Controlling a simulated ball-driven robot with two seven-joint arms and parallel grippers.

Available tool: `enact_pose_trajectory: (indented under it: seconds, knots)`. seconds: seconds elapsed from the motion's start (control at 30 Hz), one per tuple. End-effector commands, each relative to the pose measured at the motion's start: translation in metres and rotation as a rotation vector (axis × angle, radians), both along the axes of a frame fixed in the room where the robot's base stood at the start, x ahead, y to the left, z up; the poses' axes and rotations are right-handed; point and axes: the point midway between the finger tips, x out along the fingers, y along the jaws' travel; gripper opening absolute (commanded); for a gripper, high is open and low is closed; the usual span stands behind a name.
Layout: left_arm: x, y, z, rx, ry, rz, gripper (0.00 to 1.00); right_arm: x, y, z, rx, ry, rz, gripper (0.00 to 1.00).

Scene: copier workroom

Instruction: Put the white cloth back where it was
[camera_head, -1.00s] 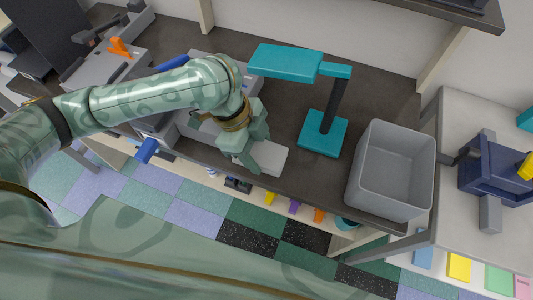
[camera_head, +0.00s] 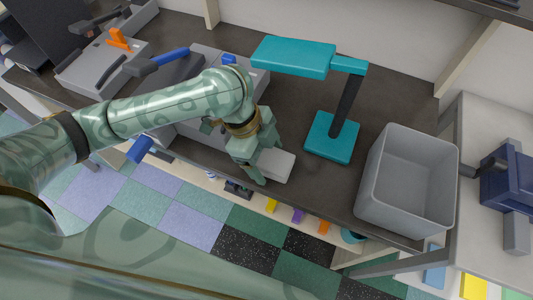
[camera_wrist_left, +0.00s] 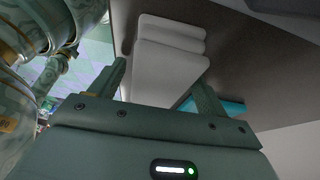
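The white cloth (camera_head: 277,165) is a folded, pale, layered pad lying on the dark worktop near its front edge, below the teal stand. In the left wrist view the cloth (camera_wrist_left: 168,62) reaches in between the two fingers. My left gripper (camera_head: 267,160) is at the cloth's left end, pointing down over it and hiding part of it. In the left wrist view the gripper's fingers (camera_wrist_left: 162,88) are apart, one on each side of the cloth, with a narrow gap at the left finger. My right gripper is not in view.
A teal stand (camera_head: 332,137) with an overhanging top is behind the cloth. An open grey bin (camera_head: 408,180) stands to the right. A grey machine with blue handles (camera_head: 172,56) is left, partly behind my arm. Bare worktop (camera_head: 315,188) lies between cloth and bin.

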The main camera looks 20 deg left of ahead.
Motion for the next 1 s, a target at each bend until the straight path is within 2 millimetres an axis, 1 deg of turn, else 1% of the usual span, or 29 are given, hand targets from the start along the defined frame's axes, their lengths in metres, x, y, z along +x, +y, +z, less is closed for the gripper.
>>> enact_pose_trajectory:
  seconds: [0.27,0.33,0.47,0.6,0.7,0.83,0.9,1.0]
  knots:
    - [0.000,0.000,0.001,-0.001,0.000,0.000,0.76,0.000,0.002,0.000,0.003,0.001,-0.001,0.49]
    - [0.000,0.001,0.007,0.000,-0.002,0.001,0.76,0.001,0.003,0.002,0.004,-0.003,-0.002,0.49]
    - [0.001,0.010,0.030,0.002,-0.007,0.002,0.76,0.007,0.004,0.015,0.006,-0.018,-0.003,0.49]
    - [0.001,0.023,0.064,0.001,-0.009,0.002,0.76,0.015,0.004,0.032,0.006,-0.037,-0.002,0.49]
    - [0.002,0.031,0.085,0.001,-0.008,0.001,0.76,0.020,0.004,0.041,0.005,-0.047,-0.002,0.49]
    - [0.002,0.040,0.104,0.001,-0.005,0.001,0.76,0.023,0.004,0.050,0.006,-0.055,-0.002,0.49]
    - [0.002,0.043,0.110,0.000,-0.003,0.001,0.76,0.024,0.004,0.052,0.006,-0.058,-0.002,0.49]
    - [0.002,0.045,0.114,-0.001,-0.001,-0.001,0.76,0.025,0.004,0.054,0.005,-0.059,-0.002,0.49]
